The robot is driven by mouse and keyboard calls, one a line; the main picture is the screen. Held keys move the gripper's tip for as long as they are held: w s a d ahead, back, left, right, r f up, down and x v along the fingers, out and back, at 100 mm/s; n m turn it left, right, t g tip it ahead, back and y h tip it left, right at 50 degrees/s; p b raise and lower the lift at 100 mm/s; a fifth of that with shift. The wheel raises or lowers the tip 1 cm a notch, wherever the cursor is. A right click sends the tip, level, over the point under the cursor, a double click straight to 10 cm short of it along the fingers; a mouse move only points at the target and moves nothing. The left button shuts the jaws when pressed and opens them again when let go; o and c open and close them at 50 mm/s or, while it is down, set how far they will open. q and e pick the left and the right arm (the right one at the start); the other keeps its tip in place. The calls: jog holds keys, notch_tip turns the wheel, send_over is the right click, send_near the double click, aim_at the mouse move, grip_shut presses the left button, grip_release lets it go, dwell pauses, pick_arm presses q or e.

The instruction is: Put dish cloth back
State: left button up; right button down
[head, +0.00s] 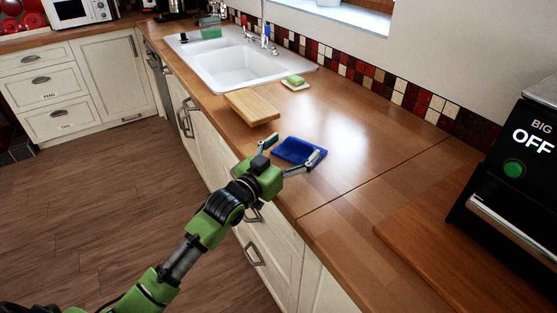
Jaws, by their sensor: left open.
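A blue dish cloth (296,149) lies on the wooden countertop, near its front edge and in front of the sink. My left gripper (294,150) is open, with its two fingers spread to either side of the cloth in the picture. I cannot tell whether the fingers touch the cloth or hang above it. My right gripper is not in view.
A wooden board (252,107) sits behind the cloth, by the white sink (240,66). A green sponge (295,80) rests on a small dish. A black appliance (515,170) stands at the right. The countertop (365,150) right of the cloth is clear.

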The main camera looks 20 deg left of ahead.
pick_arm(q)
jog(key=v, duration=1.1)
jog(key=shift+b, duration=0.4)
